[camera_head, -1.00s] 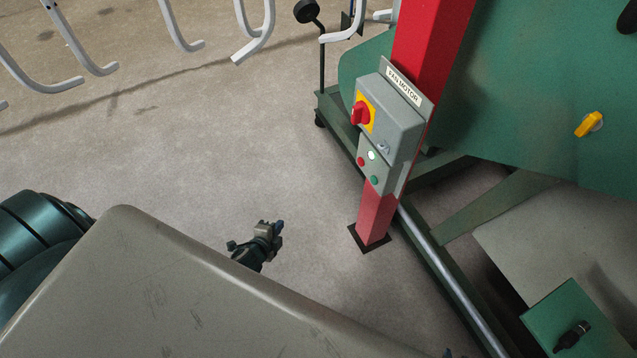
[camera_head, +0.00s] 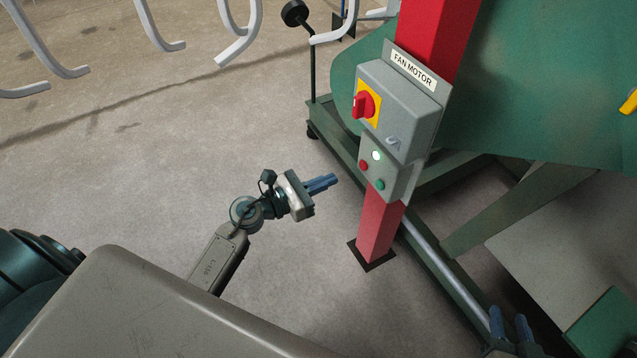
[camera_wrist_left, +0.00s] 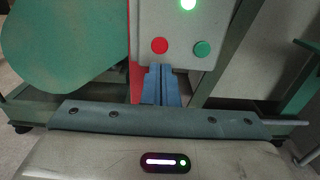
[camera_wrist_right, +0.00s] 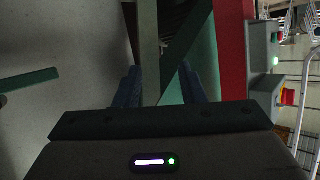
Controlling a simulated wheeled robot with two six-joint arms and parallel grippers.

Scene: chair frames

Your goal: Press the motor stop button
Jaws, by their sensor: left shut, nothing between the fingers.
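The grey FAN MOTOR control box (camera_head: 405,115) is mounted on a red post (camera_head: 378,225). It has a red rotary switch on a yellow plate (camera_head: 366,104). Below are a lit white-green lamp (camera_head: 376,155), a red button (camera_head: 363,166) and a green button (camera_head: 380,185). My left gripper (camera_head: 336,180) is shut and empty, left of the buttons and apart from them. In the left wrist view its blue fingers (camera_wrist_left: 161,84) point just below the red button (camera_wrist_left: 159,46) and green button (camera_wrist_left: 202,49). My right gripper (camera_head: 510,322) is at the bottom right, its blue fingers apart and nothing visible between them.
A green machine housing (camera_head: 540,90) stands behind the post, with a green base frame (camera_head: 340,150) on the floor. White curved tubes (camera_head: 240,35) hang at the upper left. The concrete floor (camera_head: 150,160) left of the post is clear.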

